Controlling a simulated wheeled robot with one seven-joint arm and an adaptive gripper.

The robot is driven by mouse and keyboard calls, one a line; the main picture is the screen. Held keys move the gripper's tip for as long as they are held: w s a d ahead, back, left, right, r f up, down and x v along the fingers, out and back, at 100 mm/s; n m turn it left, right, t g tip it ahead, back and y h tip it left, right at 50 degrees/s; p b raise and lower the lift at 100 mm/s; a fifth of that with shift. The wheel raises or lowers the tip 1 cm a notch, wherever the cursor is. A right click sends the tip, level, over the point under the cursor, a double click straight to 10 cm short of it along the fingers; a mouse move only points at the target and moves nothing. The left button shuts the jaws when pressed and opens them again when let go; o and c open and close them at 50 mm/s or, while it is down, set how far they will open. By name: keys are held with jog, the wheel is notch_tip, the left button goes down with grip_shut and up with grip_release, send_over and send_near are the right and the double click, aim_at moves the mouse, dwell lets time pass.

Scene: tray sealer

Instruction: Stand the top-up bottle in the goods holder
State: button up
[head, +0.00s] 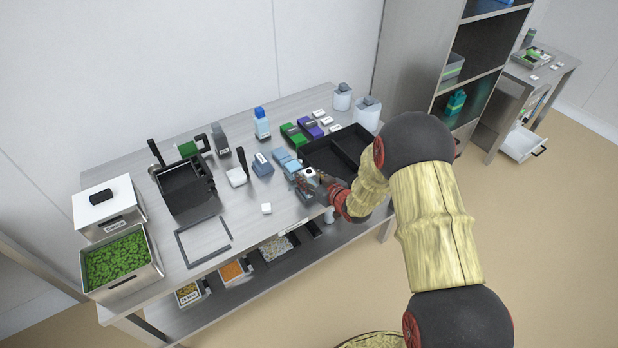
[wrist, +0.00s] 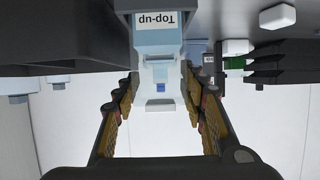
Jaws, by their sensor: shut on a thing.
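The top-up bottle (wrist: 158,50) is pale blue, with a white label reading "Top-up" upside down in the wrist view. Its narrower end lies between the two fingers of my gripper (wrist: 160,112), which is shut on it. In the head view my gripper (head: 316,186) is low over the table's front right edge, beside a black divided tray (head: 336,148). The bottle is mostly hidden there by the gripper. I cannot tell for certain which thing is the goods holder; the black divided tray is the nearest open holder.
Green (head: 293,134) and purple (head: 310,128) boxes and white jugs (head: 366,112) stand behind. The black sealer (head: 184,188) and a bin of green goods (head: 118,262) are at left.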

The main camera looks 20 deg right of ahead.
jog(key=o, duration=1.3)
jog(key=shift+o, duration=0.3)
jog(key=c, duration=0.3)
jog(key=shift+s+d+r+p, duration=0.2)
jog(key=shift+s+r+p, duration=0.15)
jog(key=shift+s, duration=0.2)
jog(key=shift+p+v, duration=1.05)
jog(key=shift+v, duration=1.8)
